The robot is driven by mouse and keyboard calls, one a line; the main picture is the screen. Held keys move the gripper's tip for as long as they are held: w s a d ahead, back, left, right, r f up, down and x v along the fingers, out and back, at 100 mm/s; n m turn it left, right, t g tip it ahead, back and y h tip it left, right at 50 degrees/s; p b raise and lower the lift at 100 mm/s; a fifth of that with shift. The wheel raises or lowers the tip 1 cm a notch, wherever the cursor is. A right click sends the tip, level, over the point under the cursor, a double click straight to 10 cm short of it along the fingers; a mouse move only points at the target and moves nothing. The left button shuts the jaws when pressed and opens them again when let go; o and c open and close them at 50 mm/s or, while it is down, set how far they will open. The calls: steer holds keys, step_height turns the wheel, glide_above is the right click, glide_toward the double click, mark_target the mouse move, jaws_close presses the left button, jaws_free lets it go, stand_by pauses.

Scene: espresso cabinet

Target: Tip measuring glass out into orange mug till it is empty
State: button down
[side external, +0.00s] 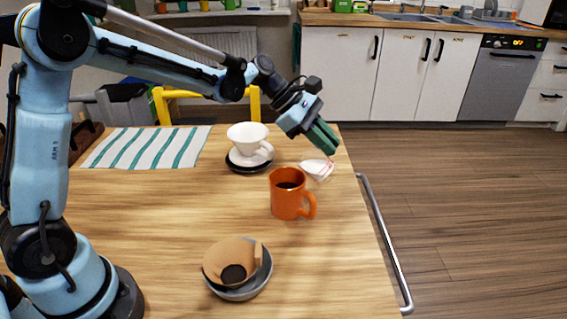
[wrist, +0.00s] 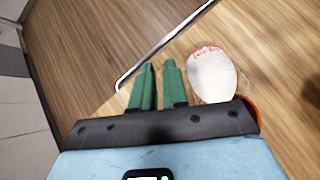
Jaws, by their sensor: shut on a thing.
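The measuring glass (side external: 317,169) is clear with red markings and white contents. It is tilted over on its side, above and right of the orange mug (side external: 284,206) in the side view. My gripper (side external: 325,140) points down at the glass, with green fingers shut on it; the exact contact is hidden. In the wrist view the glass (wrist: 212,76) shows right of the green fingers (wrist: 158,68), its white contents clearly visible. The orange mug stands upright with something dark inside. Only a sliver of its orange rim (wrist: 251,102) shows in the wrist view.
A tan cup (side external: 222,258) with dark contents stands on a grey saucer (side external: 245,291) in front. A striped cloth (side external: 147,147) lies back left. A metal rail (side external: 385,243) runs along the table's right edge.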

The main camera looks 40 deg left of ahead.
steer(key=shift+s+a+r+t+h, duration=0.15)
steer(key=shift+a+r+t+h, duration=0.15)
steer(key=shift+t+h, duration=0.35)
stand_by(0.5)
steer(key=shift+s+a+f+t+h, duration=0.15)
steer(key=shift+a+f+t+h, duration=0.2)
steer(key=shift+h, duration=0.5)
stand_by(0.4)
steer(key=shift+s+a+r+t+h, duration=0.2)
steer(key=shift+r+t+h, duration=0.1)
steer(key=shift+h, duration=0.4)
stand_by(0.6)
steer(key=shift+s+a+r+t+h, duration=0.15)
steer(key=shift+s+a+t+h, duration=0.25)
steer(key=shift+a+h, duration=0.35)
stand_by(0.6)
steer(key=shift+s+a+r+t+h, duration=0.15)
steer(key=shift+a+t+h, duration=0.15)
steer(key=shift+h, duration=0.25)
steer(key=shift+s+a+r+t+h, duration=0.1)
steer(key=shift+a+t+h, duration=0.15)
steer(key=shift+h, duration=0.25)
stand_by(0.8)
steer(key=d+g+y, duration=0.1)
steer(key=w+d+y, duration=0.1)
steer(key=y, duration=0.1)
steer(key=shift+w+d+f+g, duration=0.1)
steer(key=shift+d+f+g, duration=0.1)
steer(key=shift+f+g, duration=0.2)
